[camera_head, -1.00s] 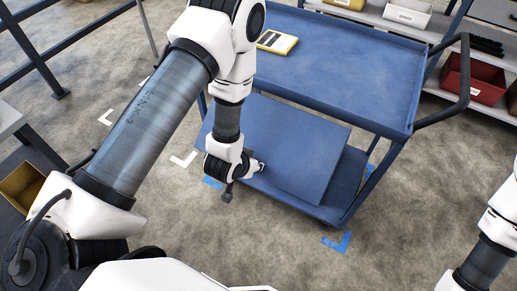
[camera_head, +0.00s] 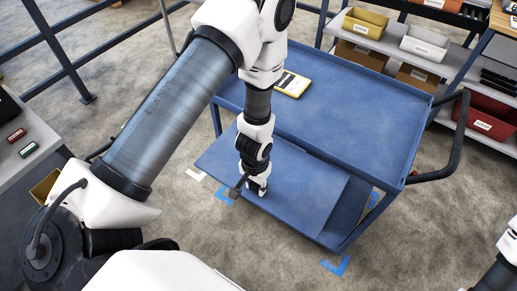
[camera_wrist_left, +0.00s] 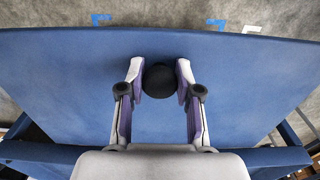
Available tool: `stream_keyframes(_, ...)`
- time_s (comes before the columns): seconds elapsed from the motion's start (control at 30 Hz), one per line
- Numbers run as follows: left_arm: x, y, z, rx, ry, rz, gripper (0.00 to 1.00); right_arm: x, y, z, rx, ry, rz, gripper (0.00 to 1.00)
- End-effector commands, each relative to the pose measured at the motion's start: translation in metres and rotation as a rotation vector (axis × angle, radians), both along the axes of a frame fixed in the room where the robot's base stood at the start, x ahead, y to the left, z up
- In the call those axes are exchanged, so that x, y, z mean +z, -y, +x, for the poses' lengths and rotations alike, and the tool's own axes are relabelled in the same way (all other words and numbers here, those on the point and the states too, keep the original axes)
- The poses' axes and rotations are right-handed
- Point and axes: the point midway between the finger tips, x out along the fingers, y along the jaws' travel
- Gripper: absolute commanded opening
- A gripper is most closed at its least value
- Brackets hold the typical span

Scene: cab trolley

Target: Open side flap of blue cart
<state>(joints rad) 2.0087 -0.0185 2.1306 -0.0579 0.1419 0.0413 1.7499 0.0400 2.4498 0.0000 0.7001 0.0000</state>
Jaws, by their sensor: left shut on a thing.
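The blue cart (camera_head: 330,97) stands in the middle of the head view. Its side flap (camera_head: 305,185), a flat blue panel, leans outward from the cart's near side, below the top tray. The flap fills much of the left wrist view (camera_wrist_left: 60,90). A round black knob (camera_wrist_left: 160,81) sits on the flap near its outer edge. My left gripper (camera_head: 258,188) is at the flap's face. In the left wrist view my left gripper (camera_wrist_left: 160,76) has its fingers closed around the knob. My right gripper is out of view; only part of that arm shows.
A yellow and white item (camera_head: 292,84) lies on the cart's tray. The cart's dark push handle (camera_head: 455,145) is at right. Shelves with bins (camera_head: 425,42) stand behind. A grey table (camera_head: 22,150) is at left. Blue tape corners (camera_head: 335,265) mark the open floor.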

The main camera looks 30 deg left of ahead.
Motion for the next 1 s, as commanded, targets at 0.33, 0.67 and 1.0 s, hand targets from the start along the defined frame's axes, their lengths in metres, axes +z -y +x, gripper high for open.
stream_keyframes(0.33, 0.000, 0.000, 0.000, -0.001, -0.004, 0.000, 0.00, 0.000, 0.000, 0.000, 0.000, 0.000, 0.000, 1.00)
stream_keyframes(0.67, 0.000, 0.000, 0.000, -0.001, -0.004, 0.000, 0.59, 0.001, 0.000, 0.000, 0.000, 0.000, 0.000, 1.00)
stream_keyframes(1.0, 0.036, 0.000, 0.001, -0.002, 0.000, 0.000, 0.59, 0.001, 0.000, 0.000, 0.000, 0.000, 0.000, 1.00)
